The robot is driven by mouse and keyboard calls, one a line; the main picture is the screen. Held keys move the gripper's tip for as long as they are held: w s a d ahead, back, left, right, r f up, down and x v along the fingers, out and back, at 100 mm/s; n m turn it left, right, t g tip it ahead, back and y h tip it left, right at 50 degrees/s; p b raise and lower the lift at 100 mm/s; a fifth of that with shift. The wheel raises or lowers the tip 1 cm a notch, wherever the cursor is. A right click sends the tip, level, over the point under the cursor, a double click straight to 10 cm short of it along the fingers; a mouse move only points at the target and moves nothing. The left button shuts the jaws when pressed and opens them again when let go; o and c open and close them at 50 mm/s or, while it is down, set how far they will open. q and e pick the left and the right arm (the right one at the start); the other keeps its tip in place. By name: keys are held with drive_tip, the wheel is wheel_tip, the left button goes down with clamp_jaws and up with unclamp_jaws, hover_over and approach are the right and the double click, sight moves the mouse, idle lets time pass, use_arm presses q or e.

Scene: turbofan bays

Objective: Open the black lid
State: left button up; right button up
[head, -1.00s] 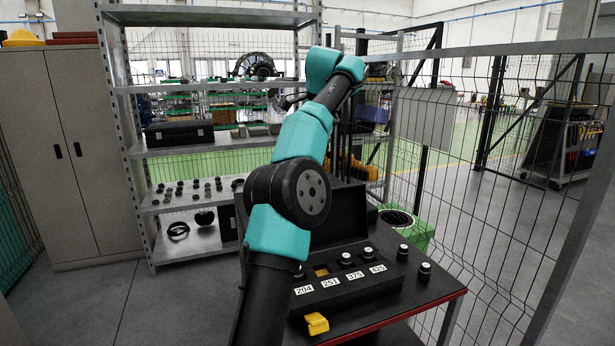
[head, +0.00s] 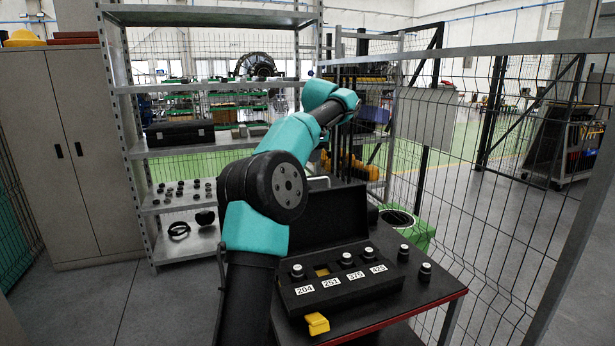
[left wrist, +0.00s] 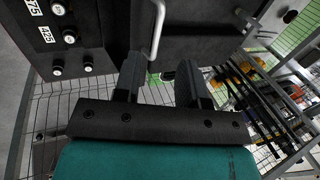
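The black lid (head: 337,214) stands upright at the back of a black box (head: 350,285) on the table in the head view. A pale metal handle (head: 320,164) shows at the lid's top edge. In the left wrist view the handle (left wrist: 156,30) runs down beside dark panels, its lower end near my left-hand fingertip. My left gripper (left wrist: 160,72) is open, with its two dark fingers apart and nothing clamped between them. I cannot tell whether a finger touches the handle. In the head view its fingers are hard to make out behind the arm. My right gripper is not in view.
More knobs (head: 425,271) stand on the table's right side. Wire fencing (head: 480,200) is close on the right. A metal shelf (head: 190,208) holds small parts at the left.

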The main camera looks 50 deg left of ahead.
use_arm(q)
drive_tip(key=x, duration=0.9)
drive_tip(key=shift+f, duration=0.2)
drive_tip(key=shift+c, duration=0.5)
clamp_jaws()
